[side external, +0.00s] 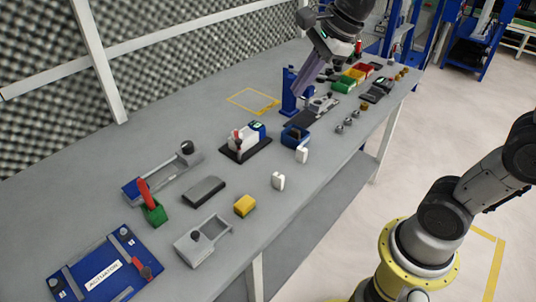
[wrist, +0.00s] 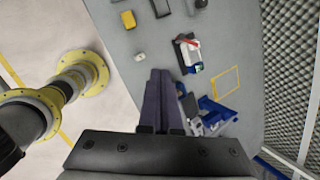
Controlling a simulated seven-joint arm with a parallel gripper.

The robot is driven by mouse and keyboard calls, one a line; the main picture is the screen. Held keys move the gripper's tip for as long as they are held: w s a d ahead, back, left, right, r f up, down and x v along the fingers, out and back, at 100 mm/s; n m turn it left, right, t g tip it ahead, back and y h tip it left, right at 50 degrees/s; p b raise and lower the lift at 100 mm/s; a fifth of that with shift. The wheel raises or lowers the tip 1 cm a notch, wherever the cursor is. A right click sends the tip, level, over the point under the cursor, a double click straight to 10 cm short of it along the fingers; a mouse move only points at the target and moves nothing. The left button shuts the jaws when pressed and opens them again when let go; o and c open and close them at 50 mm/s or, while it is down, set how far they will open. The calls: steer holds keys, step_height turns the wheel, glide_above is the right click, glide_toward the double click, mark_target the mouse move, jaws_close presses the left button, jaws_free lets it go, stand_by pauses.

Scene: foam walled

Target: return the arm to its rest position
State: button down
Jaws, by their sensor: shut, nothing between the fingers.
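My gripper (side external: 300,88) is at the upper middle of the side external view, over the far half of the bench, with its long grey-purple fingers pointing down. In the wrist view the two fingers (wrist: 160,74) lie side by side, shut, with nothing held between them. The fingertips appear in front of a blue upright stand (side external: 289,98) in the side external view; I cannot tell the exact gap. Part of my arm is outside the side external view.
The grey bench (side external: 85,185) carries a blue actuator board (side external: 130,258), a yellow block (side external: 244,206), a dark block (side external: 203,191), a blue bin (side external: 293,138) and coloured bins (side external: 343,86). A foam wall (side external: 40,120) runs behind. Open floor (side external: 460,110) lies to the right.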

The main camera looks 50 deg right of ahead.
steer(key=s+f+n, duration=0.3)
steer(key=s+n, duration=0.5)
steer(key=n, duration=0.3)
steer(key=s+d+f+n+h, duration=0.1)
steer(key=s+f+n, duration=0.2)
steer(key=s+n, duration=0.5)
steer(key=shift+s+d+n+t+h, duration=0.15)
steer(key=shift+s+n+t+h, duration=0.2)
steer(key=shift+n, duration=1.55)
